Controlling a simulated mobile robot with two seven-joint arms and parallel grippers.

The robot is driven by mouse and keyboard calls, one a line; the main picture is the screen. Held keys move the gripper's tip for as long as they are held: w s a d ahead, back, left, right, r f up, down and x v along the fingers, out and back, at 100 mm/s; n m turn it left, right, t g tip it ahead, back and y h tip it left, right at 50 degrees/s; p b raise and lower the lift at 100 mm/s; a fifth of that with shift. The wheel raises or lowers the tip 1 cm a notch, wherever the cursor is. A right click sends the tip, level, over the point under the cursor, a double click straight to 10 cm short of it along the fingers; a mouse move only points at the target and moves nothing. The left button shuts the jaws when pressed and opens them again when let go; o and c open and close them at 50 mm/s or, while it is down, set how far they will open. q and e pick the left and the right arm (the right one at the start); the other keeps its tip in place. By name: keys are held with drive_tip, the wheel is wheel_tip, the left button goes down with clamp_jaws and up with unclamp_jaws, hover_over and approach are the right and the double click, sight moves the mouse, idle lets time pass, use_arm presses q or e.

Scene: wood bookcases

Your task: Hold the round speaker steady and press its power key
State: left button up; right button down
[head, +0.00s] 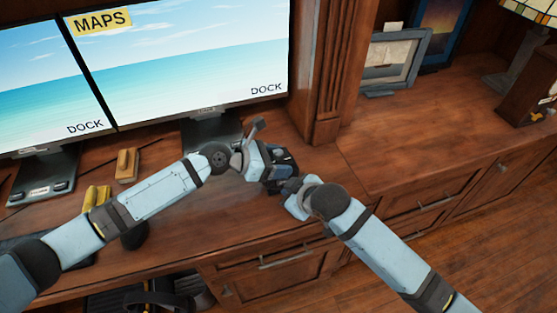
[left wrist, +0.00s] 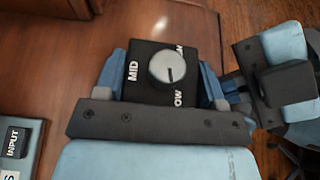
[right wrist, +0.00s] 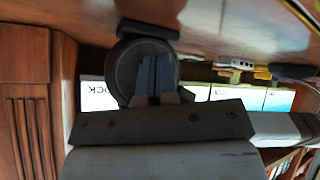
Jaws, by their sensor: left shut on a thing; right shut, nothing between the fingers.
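The round speaker (right wrist: 125,72) shows in the right wrist view as a dark disc with a black bar at the desk side. In the head view it is a small dark shape (head: 284,157), mostly hidden by my grippers. My left gripper (left wrist: 163,85) is shut on its black body, one blue finger on each side. A silver dial (left wrist: 168,67) marked MID and LOW faces the left wrist camera. My right gripper (right wrist: 155,72) is shut and empty, its fingertips in front of the disc; I cannot tell whether they touch. I cannot make out the power key.
Two monitors (head: 195,50) stand behind on the wooden desk. A tan block (head: 127,165) and yellow items (head: 97,196) lie to the left. A wooden post (head: 325,70) rises behind the grippers. The counter (head: 430,130) to the right is mostly clear, with picture frames (head: 393,62) at its back.

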drive_tip(key=shift+w, duration=0.1)
idle(0.4)
drive_tip(key=shift+w+a, duration=0.1)
drive_tip(key=shift+w, duration=0.3)
idle(0.3)
drive_tip(key=shift+s, duration=0.5)
drive_tip(key=shift+s+d, duration=0.35)
drive_tip(key=shift+s, duration=0.6)
drive_tip(key=shift+s+d, duration=0.35)
drive_tip(key=shift+s, duration=0.65)
drive_tip(key=shift+s+d, duration=0.35)
drive_tip(key=shift+s, duration=0.6)
